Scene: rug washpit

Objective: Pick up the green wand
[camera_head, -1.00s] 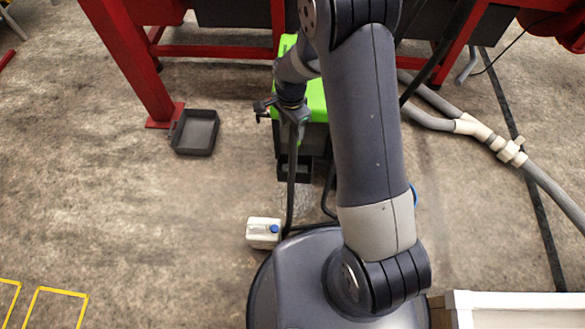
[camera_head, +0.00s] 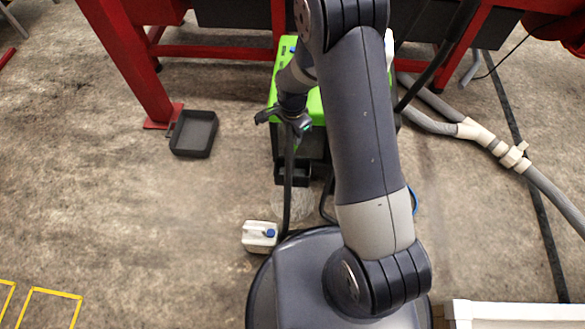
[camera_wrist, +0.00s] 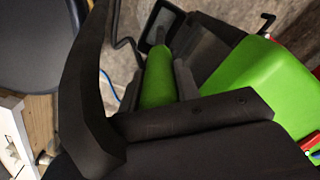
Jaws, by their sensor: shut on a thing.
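The green wand (camera_wrist: 157,78) shows in the wrist view as a bright green grip between the two dark fingers of my gripper (camera_wrist: 158,88). My gripper is shut on it. In the head view my gripper (camera_head: 292,124) is in front of the green-topped machine (camera_head: 315,107), with a little green showing at the fingers. A black hose or tube (camera_head: 288,185) runs down from the gripper towards my base. The machine's green cover (camera_wrist: 262,85) fills the right of the wrist view.
A black tray (camera_head: 194,134) lies by a red frame leg (camera_head: 130,65). Grey pipes (camera_head: 475,131) run along the right. Floor at left is mostly clear.

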